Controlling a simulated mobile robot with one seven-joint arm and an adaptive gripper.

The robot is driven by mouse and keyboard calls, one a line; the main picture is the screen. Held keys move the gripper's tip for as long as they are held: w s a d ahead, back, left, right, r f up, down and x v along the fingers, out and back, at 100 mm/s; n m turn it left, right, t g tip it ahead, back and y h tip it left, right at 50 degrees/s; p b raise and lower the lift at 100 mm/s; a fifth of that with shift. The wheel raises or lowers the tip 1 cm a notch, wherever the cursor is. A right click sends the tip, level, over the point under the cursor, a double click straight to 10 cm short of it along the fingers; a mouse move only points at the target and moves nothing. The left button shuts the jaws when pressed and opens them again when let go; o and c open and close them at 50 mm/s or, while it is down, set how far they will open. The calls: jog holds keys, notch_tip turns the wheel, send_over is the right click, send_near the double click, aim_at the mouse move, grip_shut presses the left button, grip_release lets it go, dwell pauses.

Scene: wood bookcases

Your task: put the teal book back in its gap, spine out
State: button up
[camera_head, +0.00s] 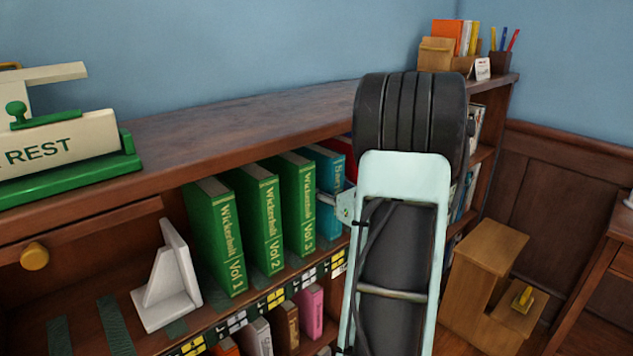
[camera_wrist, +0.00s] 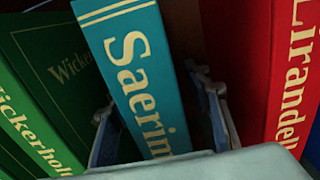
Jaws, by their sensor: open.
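The teal book (camera_head: 330,195) stands on the shelf with its spine facing out, to the right of the green Vol 3 book (camera_head: 299,204). In the wrist view the teal book (camera_wrist: 143,72) leans a little, with gold letters on its spine. My gripper (camera_wrist: 160,118) is open, with one finger on each side of the teal book's spine. The left finger is between it and a dark green book (camera_wrist: 62,70); the right finger is between it and a red book (camera_wrist: 285,75). Whether the fingers touch it I cannot tell. In the head view my arm hides most of the gripper.
Green Vol 1 (camera_head: 218,240) and Vol 2 (camera_head: 262,222) stand to the left, then a white bookend (camera_head: 168,282). A lower shelf holds smaller books (camera_head: 310,312). A wooden step stool (camera_head: 487,285) stands on the floor at right. The shelf's left part is clear.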

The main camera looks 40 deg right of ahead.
aim_at(338, 192)
jog(key=shift+r, duration=0.2)
jog(key=s, duration=0.4)
jog(key=s+p, duration=0.1)
jog(key=s, duration=0.3)
jog(key=s+d, duration=0.1)
jog(key=s, duration=0.3)
jog(key=shift+f, duration=0.1)
